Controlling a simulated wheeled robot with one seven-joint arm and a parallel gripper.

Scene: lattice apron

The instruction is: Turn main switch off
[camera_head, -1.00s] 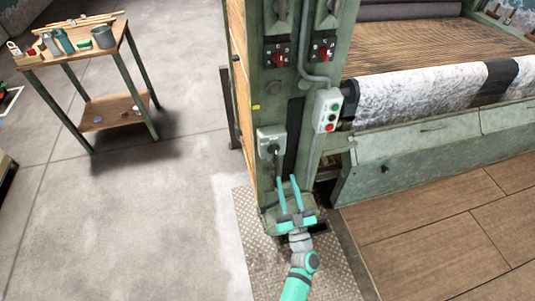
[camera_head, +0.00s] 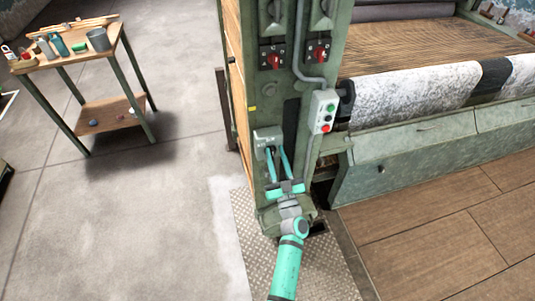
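A grey switch box (camera_head: 263,136) with a dark knob is mounted low on the front of the green machine column (camera_head: 258,210). The knob is mostly hidden behind the fingertips, so its setting cannot be read. My gripper (camera_head: 276,151) has two teal fingers, spread apart, with their tips at the lower part of this box. I cannot tell whether they touch the knob. Higher on the column are two dark plates with red rotary switches, a left one (camera_head: 272,58) and a right one (camera_head: 318,54). I cannot read which switch is labelled main.
A roll of white and black fabric (camera_head: 410,98) lies at right. A wooden table (camera_head: 75,62) stands far left.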

